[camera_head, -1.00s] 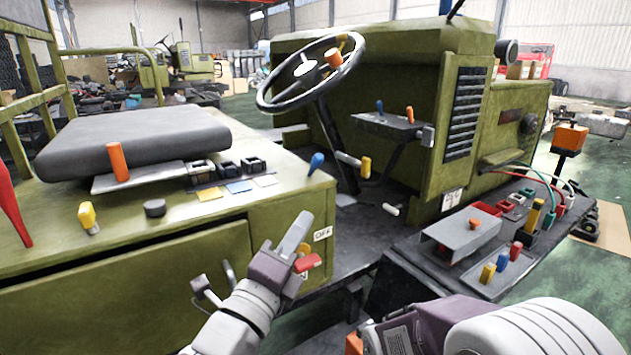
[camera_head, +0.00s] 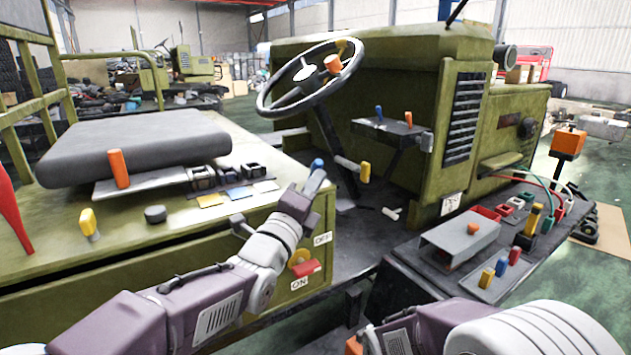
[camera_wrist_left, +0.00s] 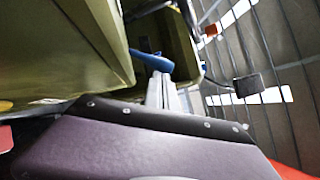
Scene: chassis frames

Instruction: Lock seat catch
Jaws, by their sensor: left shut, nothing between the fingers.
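I cannot tell for sure which part is the seat catch. A blue-knobbed lever (camera_head: 317,164) stands at the front right corner of the green seat box (camera_head: 150,285). My left gripper (camera_head: 315,183) is shut and empty, its fingertips close below the blue knob. In the left wrist view the blue knob (camera_wrist_left: 152,62) is just beyond the grey fingers (camera_wrist_left: 163,92); whether they touch is unclear. A red handle (camera_head: 307,268) sits on the box's side between OFF and ON labels, nearer ON. The dark seat cushion (camera_head: 135,145) lies on the box. My right gripper is not visible.
An orange lever (camera_head: 119,169), a yellow lever (camera_head: 88,223) and a black knob (camera_head: 155,214) stand along the box top. The steering wheel (camera_head: 311,75) rises behind. A control panel (camera_head: 490,240) with several coloured levers is at right, near my right arm.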

